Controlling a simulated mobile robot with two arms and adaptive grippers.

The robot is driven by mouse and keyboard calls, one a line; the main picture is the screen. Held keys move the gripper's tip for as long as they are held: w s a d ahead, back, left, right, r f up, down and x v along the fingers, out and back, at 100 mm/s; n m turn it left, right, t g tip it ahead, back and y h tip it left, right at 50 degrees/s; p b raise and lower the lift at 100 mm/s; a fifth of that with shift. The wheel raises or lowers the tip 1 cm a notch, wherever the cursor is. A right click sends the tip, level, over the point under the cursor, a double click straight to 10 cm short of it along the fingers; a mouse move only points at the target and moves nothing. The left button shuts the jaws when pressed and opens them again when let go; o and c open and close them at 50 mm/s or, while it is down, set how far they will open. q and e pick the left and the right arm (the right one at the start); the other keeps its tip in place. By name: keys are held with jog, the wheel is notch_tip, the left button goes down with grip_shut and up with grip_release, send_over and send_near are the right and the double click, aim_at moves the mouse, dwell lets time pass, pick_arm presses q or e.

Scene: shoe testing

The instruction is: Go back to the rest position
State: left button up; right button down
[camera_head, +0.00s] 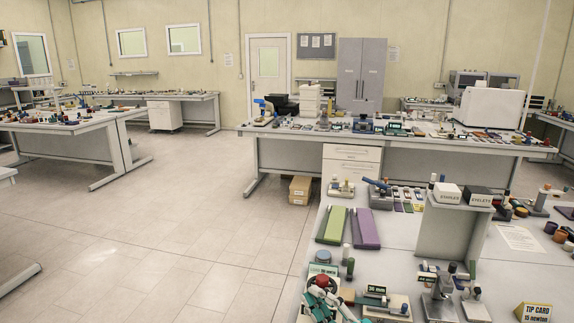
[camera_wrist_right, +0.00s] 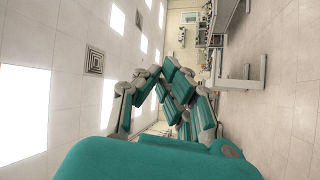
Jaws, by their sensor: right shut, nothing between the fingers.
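My right gripper (camera_head: 328,302) shows at the bottom edge of the head view, partly cut off, in front of the near workbench. It has teal and pale grey parts. In the right wrist view the right gripper (camera_wrist_right: 168,84) shows large, with teal finger pads and grey links; it is shut and holds nothing. That view is turned on its side and looks out over the open room. My left gripper is in neither view.
The near workbench (camera_head: 390,230) at the right holds a green case (camera_head: 331,225), a purple case (camera_head: 362,229), a shelf stand (camera_head: 447,225) and several small test devices. A long bench (camera_head: 290,152) stands behind. Open floor (camera_head: 170,230) lies at the left.

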jog(key=s+d+f+m+g+h, duration=0.1)
jog(key=s+d+f+m+h, duration=0.1)
jog(key=d+f+m+h, duration=0.6)
jog(key=s+d+f+m+h, duration=0.3)
jog(key=d+f+m+h, duration=0.2)
jog(key=d+m+h, duration=0.3)
jog(key=s+f+m+g+y, duration=0.1)
jog(key=s+f+m+g, duration=0.1)
jog(key=s+f+g, duration=0.6)
jog(key=s+f+m+g+y, duration=0.1)
jog(key=s+f+m+g, duration=0.2)
jog(key=s, duration=0.9)
notch_tip(320, 180, down, 30)
jog(key=s+a+n+g+b, duration=0.1)
jog(key=s+g+b, duration=0.1)
jog(key=s+b, duration=0.1)
jog(key=s+d+f+b, duration=0.2)
jog(key=s+d+f, duration=0.1)
jog(key=s+f, duration=1.3)
notch_tip(320, 180, down, 3)
jog(key=shift+s+r+g, duration=0.2)
jog(key=shift+g, duration=0.2)
